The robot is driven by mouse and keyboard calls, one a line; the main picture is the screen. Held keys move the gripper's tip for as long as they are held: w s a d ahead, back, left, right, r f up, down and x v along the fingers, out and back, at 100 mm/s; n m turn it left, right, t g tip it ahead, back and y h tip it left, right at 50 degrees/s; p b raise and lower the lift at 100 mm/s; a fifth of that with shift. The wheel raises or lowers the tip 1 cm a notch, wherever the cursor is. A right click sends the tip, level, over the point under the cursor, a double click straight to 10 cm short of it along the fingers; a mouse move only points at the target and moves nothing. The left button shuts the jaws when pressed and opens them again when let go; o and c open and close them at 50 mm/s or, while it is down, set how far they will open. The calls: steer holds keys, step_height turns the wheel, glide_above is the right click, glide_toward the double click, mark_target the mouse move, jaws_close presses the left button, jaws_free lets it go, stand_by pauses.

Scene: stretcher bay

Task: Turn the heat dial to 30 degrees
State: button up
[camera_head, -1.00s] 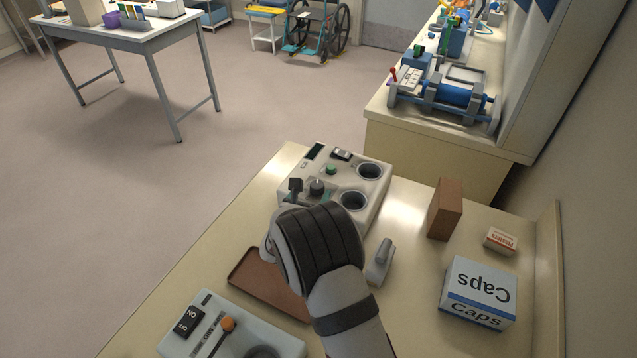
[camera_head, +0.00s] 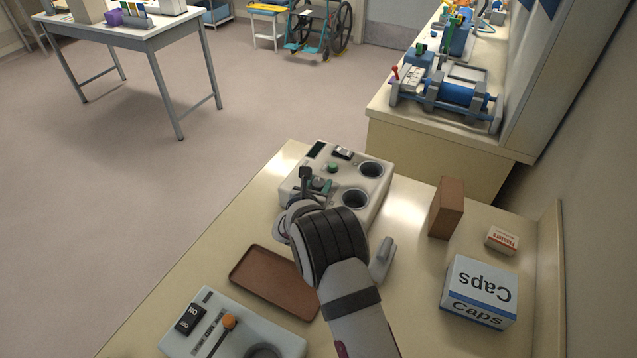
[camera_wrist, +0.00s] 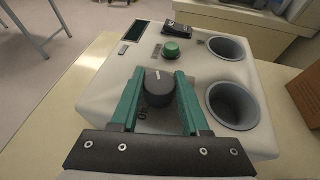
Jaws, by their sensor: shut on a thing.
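The heat dial (camera_wrist: 158,88) is a dark round knob with a pale pointer line, on top of a cream heater unit (camera_wrist: 90,88) with two round wells. In the wrist view its pointer line points away from me, and a printed number shows in part at its near side. My gripper (camera_wrist: 158,82) has its two green fingers on either side of the dial, shut on it. In the head view my gripper (camera_head: 317,184) reaches onto the unit (camera_head: 350,155) and hides most of the dial. The unit's dark display (camera_wrist: 137,30) shows no reading I can make out.
A green button (camera_wrist: 172,49) and a black rocker switch (camera_wrist: 177,30) sit beyond the dial. A brown tray (camera_head: 275,283), a grey control box (camera_head: 260,330), a brown block (camera_head: 446,209) and a Caps box (camera_head: 480,292) stand around on the bench.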

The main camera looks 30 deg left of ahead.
jaws_close()
steer(key=shift+y, duration=0.4)
steer(key=shift+n+y, duration=0.5)
steer(key=shift+n, duration=0.2)
steer(key=o, duration=1.1)
jaws_free()
steer(key=v, duration=1.5)
steer(key=shift+s+r, duration=0.2)
steer(key=shift+r, duration=0.25)
steer(key=shift+d, duration=0.15)
